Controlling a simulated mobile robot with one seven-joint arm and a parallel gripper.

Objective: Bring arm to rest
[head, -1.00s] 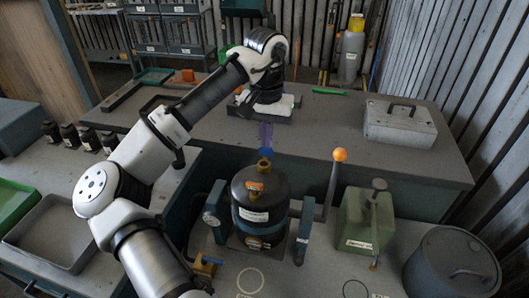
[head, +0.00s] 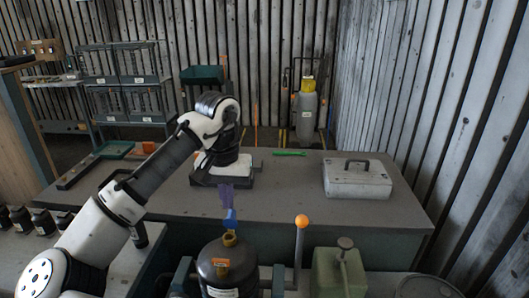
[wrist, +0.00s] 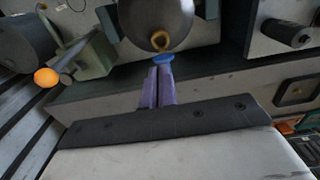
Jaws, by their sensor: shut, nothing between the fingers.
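My arm reaches in from the lower left in the head view, with its hand pointing down. My gripper (head: 229,210) has purple fingers, pressed together with nothing between them; it also shows in the wrist view (wrist: 159,68). A small blue piece (wrist: 164,59) sits at the fingertips; I cannot tell if it is part of the fingers. Just beyond the tips is the brass fitting (head: 229,238) on top of a dark round tank (head: 226,264). The fitting shows as a ring in the wrist view (wrist: 160,41). Contact between tips and fitting cannot be told.
An orange-knobbed lever (head: 301,222) and a green box (head: 339,270) stand right of the tank. Behind is a grey bench (head: 290,185) with a handled metal case (head: 357,177), a green tool (head: 289,153) and a tray (head: 115,149). Dark bottles (head: 42,222) stand left.

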